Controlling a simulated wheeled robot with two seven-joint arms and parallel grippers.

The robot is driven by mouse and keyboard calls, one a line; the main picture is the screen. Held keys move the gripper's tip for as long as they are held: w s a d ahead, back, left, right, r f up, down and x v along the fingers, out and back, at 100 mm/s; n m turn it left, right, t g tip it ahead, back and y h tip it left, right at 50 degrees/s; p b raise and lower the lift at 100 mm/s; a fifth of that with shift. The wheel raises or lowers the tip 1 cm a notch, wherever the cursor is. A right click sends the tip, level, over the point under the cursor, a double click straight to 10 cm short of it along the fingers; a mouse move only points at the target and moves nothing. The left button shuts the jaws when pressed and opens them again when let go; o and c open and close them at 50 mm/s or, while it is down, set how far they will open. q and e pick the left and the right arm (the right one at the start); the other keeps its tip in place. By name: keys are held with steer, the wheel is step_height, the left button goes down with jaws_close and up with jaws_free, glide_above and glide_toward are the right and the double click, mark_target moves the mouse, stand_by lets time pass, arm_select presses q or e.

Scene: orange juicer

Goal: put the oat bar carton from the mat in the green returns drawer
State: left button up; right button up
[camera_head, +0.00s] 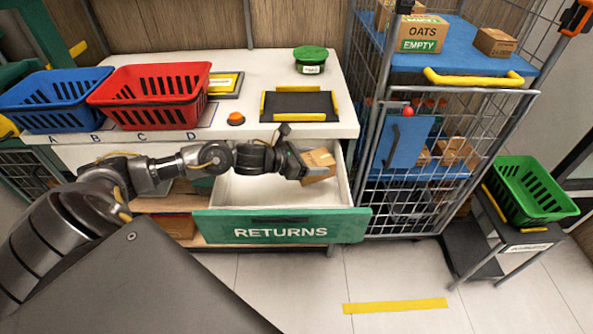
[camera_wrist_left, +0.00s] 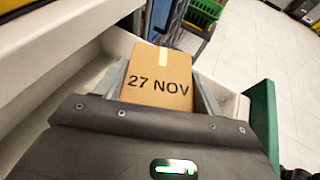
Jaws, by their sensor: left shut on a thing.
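The oat bar carton (camera_head: 318,164) is a small brown box with a pale tape strip. In the left wrist view the carton (camera_wrist_left: 158,80) shows "27 NOV" on its near face. My left gripper (camera_head: 303,164) is shut on it, with one finger on each side. The green-fronted returns drawer (camera_head: 281,230) is pulled open, and the carton is over its right part. I cannot tell whether the carton touches the drawer floor. The black mat (camera_head: 300,104) with yellow edges is empty on the counter. My right gripper is not in view.
A blue basket (camera_head: 50,101) and a red basket (camera_head: 150,95) stand on the counter's left. An orange button (camera_head: 236,119) and a green round object (camera_head: 310,58) are also there. A wire cage cart (camera_head: 440,150) with cartons stands right of the drawer. A green basket (camera_head: 533,190) is farther right.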

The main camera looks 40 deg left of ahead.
arm_select(q)
step_height(320, 180, down, 4)
steer(key=shift+f, duration=0.75)
step_height(320, 180, down, 3)
steer(key=shift+r+p, duration=0.1)
steer(key=shift+p, duration=0.25)
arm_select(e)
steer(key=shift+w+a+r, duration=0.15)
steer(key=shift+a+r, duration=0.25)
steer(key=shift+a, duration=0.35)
arm_select(q)
steer(key=shift+f, duration=0.2)
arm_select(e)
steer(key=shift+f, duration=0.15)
